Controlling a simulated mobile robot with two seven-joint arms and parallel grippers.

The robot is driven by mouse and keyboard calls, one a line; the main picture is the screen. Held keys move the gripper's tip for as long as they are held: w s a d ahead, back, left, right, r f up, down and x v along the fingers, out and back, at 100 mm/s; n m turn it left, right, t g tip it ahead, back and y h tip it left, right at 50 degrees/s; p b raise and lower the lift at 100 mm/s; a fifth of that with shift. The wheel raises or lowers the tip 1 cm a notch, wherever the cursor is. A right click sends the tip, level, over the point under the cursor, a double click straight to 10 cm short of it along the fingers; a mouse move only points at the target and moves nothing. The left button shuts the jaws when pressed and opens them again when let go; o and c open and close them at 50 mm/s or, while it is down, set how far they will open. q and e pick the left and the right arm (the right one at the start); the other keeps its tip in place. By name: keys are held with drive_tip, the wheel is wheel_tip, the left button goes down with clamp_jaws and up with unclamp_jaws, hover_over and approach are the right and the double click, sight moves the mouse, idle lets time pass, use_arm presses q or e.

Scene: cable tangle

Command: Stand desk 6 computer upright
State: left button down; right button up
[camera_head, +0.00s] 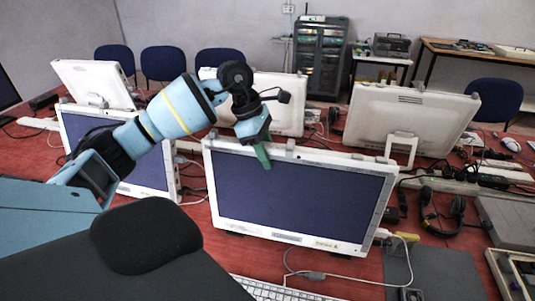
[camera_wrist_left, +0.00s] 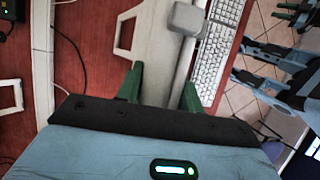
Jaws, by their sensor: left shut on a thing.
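A white all-in-one computer (camera_head: 300,198) with a dark blank screen stands on the red desk in the middle of the head view. Its screen looks upright or leaning slightly back. My left gripper (camera_head: 262,153) is at its top edge, with one green finger in front of the screen. In the left wrist view, the gripper's green fingers (camera_wrist_left: 160,88) are on either side of the pale casing (camera_wrist_left: 158,45), shut on it. The far finger is hidden in the head view. I cannot read any desk number.
A white keyboard (camera_head: 275,290) lies in front of the computer. Another computer (camera_head: 115,150) stands close on the left, and one (camera_head: 405,118) behind on the right. A headset (camera_head: 441,210), dark mat (camera_head: 432,272) and cables lie to the right.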

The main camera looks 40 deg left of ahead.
use_arm(q)
drive_tip(key=shift+s+d+f, duration=0.1)
drive_tip(key=c, duration=1.3)
unclamp_jaws()
drive_tip(key=o, duration=0.4)
drive_tip(key=shift+s, duration=0.2)
drive_tip(key=shift+w, duration=0.1)
drive_tip(key=v, duration=0.8)
